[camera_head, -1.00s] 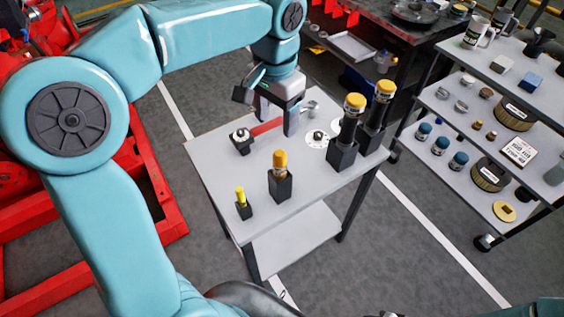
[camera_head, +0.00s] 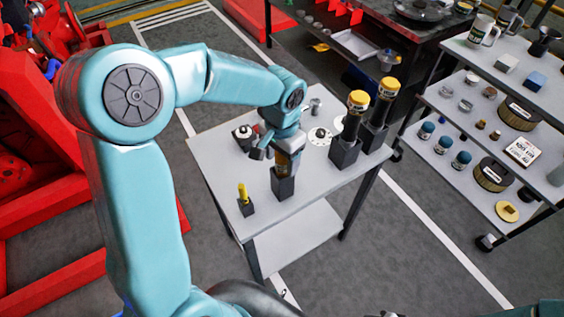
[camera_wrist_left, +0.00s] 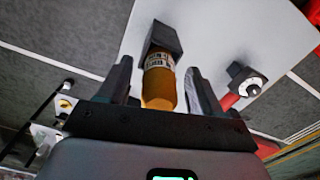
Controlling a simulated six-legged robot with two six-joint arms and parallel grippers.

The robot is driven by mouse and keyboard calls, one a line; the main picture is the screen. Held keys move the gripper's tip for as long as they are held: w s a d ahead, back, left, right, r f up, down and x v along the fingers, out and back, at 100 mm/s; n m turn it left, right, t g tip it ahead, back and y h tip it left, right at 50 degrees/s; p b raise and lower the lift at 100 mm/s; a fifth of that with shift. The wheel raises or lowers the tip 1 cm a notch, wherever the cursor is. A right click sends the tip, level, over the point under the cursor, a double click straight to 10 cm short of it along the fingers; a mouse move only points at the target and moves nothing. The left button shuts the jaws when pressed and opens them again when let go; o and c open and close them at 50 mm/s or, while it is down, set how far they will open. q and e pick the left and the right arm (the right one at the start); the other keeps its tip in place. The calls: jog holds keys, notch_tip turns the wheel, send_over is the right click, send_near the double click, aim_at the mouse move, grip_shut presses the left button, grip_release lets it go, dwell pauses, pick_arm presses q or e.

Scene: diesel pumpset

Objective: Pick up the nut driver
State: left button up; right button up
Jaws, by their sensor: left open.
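An orange-handled tool that looks like the nut driver (camera_head: 282,161) stands upright in a black block holder (camera_head: 283,185) on the small grey table (camera_head: 215,165). My left gripper (camera_head: 273,152) is over it and hides the top of its handle. In the left wrist view the orange handle (camera_wrist_left: 159,86) with a white label lies between the two open fingers of my left gripper (camera_wrist_left: 157,82), with gaps at the sides. The holder (camera_wrist_left: 164,38) shows beyond the fingertips. My right gripper is not in view.
A small yellow-handled tool (camera_head: 243,192) stands in a holder to the left. Two large yellow-capped black tools (camera_head: 354,118) (camera_head: 382,104) stand in holders at the right. A flanged part (camera_head: 319,136) lies behind. A shelf rack (camera_head: 460,105) stands at the right.

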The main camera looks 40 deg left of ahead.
pick_arm(q)
jog(key=shift+w, duration=0.1)
grip_shut()
notch_tip(320, 180, up, 20)
jog(key=p, duration=0.1)
dwell(0.5)
jog(key=c, duration=1.1)
grip_release()
grip_shut()
